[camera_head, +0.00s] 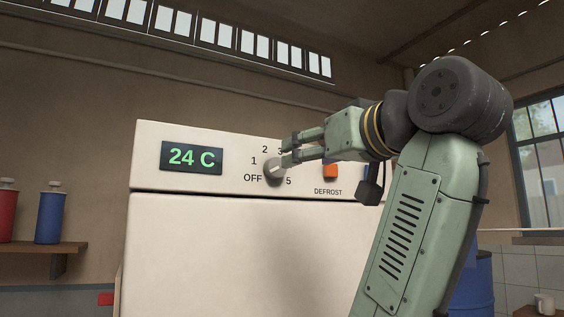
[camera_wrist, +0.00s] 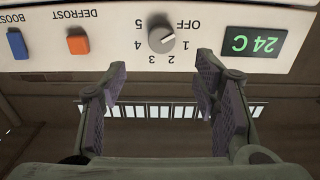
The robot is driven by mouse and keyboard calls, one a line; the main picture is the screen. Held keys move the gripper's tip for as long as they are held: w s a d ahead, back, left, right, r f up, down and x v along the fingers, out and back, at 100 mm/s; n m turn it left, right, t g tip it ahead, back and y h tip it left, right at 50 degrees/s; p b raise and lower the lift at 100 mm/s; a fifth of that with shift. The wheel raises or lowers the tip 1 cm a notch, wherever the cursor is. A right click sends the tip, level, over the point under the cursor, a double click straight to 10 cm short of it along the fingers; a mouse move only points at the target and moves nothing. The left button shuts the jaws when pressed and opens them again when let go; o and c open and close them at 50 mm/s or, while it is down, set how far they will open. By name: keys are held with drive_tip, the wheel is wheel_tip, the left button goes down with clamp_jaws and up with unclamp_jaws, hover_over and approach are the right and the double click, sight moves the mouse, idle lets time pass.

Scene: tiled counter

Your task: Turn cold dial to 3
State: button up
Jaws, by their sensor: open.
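The cold dial (camera_head: 274,171) is a round grey knob on the white front panel, ringed by OFF and numbers. It also shows in the wrist view (camera_wrist: 161,39), where the picture is upside down. Its pale pointer mark seems to face the OFF and 1 side in the wrist view; the exact setting is hard to read. My gripper (camera_head: 287,152) is open and empty, up by the dial's upper right in the head view, hiding some numbers. In the wrist view its fingers (camera_wrist: 160,68) are spread, with the dial beyond the gap between the tips, apart from both.
A green display (camera_head: 191,158) reads 24 C left of the dial. An orange DEFROST button (camera_head: 330,171) is to its right, and a blue BOOST button (camera_wrist: 17,43) shows in the wrist view. Red and blue bottles (camera_head: 49,214) stand on a shelf at the left.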

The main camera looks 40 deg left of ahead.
sight(279, 167)
drive_tip(key=p+x, duration=0.3)
drive_tip(key=x, duration=0.6)
drive_tip(key=shift+a+p, duration=0.25)
drive_tip(key=shift+p, duration=0.15)
drive_tip(key=shift+w+a+f, duration=0.1)
drive_tip(key=shift+w+a, duration=0.1)
drive_tip(key=shift+a, duration=0.3)
drive_tip(key=shift+c, duration=0.5)
drive_tip(key=c, duration=1.1)
